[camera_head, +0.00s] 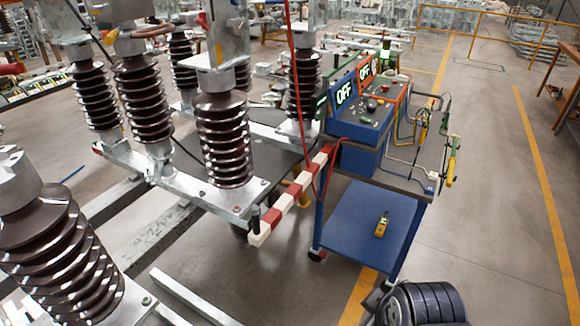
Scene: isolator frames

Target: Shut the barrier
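The barrier is a red-and-white striped bar (292,193). Its near white end is beside the front corner of the steel isolator frame (205,197), next to a short dark post. Its far end reaches up and right to beside the blue test cart (362,215). The bar looks about level, above the floor. A red cable passes in front of its far part. I cannot tell whether its near end touches the frame or is latched. My gripper does not show. A black ribbed part at the bottom right seems to be mine.
Brown ribbed insulators (222,140) stand on the frame at left. The cart carries a console (368,105) with lit OFF signs, loose cables, and a yellow handheld device (381,225) on its lower shelf. Clear floor (490,200) lies right of the cart.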

